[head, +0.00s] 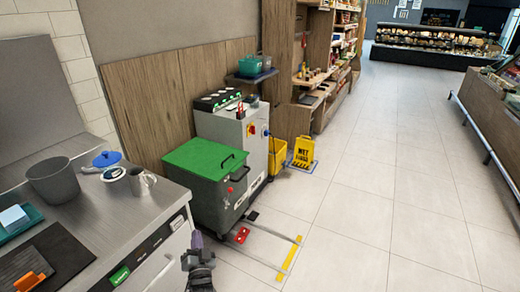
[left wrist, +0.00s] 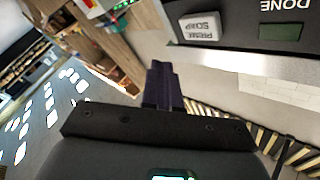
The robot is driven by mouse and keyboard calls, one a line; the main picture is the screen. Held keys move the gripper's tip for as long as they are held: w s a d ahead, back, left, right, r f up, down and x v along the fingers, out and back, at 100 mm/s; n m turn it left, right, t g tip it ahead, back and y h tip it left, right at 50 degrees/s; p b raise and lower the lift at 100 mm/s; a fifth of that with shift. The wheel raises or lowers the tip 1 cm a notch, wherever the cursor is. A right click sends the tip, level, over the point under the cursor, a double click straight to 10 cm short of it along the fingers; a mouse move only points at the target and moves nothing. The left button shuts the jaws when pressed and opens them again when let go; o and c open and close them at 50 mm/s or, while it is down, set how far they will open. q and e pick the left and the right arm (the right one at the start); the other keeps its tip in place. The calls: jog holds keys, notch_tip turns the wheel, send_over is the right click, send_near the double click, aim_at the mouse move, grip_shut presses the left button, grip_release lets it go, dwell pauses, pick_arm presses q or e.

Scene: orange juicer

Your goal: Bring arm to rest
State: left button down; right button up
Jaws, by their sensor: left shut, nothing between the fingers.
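My left gripper (head: 197,241) shows at the bottom of the head view, pointing away from me, just right of the steel counter's front edge. Its dark purple fingers are together with nothing between them. In the left wrist view the shut fingers (left wrist: 162,85) stand in the middle, clear of anything held. My right arm and gripper are not in view.
A machine with a green-lidded bin (head: 205,160) stands beyond. A yellow wet-floor sign (head: 304,152) is farther back. The tiled floor at right is clear.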

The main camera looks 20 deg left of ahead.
pick_arm(q)
jog(key=s+d+f+g+h+p, duration=0.25)
jog(key=s+f, duration=0.25)
jog(key=s, duration=0.4)
jog(key=s+d+f+g+h+p, duration=0.2)
jog(key=s+d+f+h+p, duration=0.15)
jog(key=s, duration=0.55)
jog(key=s+d+r+m+g+h+p, duration=0.1)
jog(key=s+d+r+g+h, duration=0.3)
jog(key=s, duration=0.4)
jog(key=s+d+r+m+g+h, duration=0.1)
jog(key=s+d+r+g+h, duration=0.15)
jog(key=s+d+r, duration=0.35)
notch_tip(320, 180, up, 37)
jog(key=s+g+y+p, duration=0.1)
jog(key=s+p, duration=0.1)
jog(key=p, duration=3.6)
jog(key=shift+s+f+n, duration=0.15)
jog(key=shift+s+n, duration=0.1)
jog(key=shift+n, duration=0.05)
